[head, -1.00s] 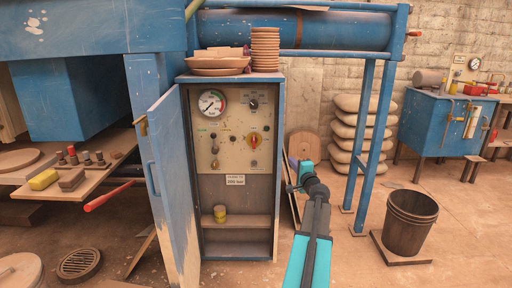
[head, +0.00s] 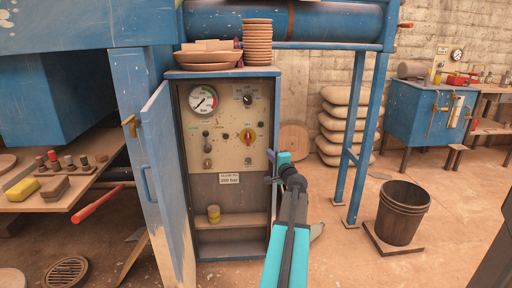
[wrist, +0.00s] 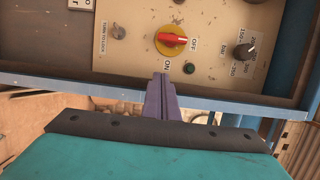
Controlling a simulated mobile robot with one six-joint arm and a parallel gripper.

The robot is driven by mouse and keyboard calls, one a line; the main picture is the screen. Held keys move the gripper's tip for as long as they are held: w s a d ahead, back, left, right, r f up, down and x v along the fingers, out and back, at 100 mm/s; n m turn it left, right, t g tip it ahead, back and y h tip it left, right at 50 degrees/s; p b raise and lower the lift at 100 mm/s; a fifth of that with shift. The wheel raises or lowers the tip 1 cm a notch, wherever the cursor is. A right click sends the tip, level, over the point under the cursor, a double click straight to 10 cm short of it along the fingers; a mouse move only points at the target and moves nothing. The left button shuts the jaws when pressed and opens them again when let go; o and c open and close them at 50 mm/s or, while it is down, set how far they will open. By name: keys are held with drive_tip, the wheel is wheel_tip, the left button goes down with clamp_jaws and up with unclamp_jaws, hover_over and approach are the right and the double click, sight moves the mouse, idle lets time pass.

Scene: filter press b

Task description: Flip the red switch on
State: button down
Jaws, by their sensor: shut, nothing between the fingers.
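The red switch (head: 247,136) is a rotary knob on a yellow round plate on the control panel (head: 222,165) inside the open blue cabinet. In the wrist view the red switch (wrist: 172,40) has its handle pointing right, toward the OFF label; the ON label is below that. My gripper (head: 270,155) is at the cabinet's right edge, right of and below the switch. In the wrist view my gripper (wrist: 162,78) shows its purple fingers shut and empty, with the tips just below the switch and apart from it in the picture. The exact depth gap is unclear.
The cabinet door (head: 167,180) stands open at left. Stacked dishes (head: 256,43) sit on top.

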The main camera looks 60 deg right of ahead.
sight(248, 138)
drive_tip(key=shift+d, duration=0.2)
drive_tip(key=shift+w+d+b, duration=0.15)
drive_tip(key=shift+w+d, duration=0.5)
drive_tip(key=shift+w, duration=1.1)
drive_tip(key=shift+w+d+b, duration=0.15)
drive_tip(key=shift+w+d, duration=0.55)
drive_tip(key=shift+w, duration=1.1)
drive_tip(key=shift+w+d+b, duration=0.15)
drive_tip(key=shift+w+d, duration=0.5)
drive_tip(key=shift+w, duration=1.1)
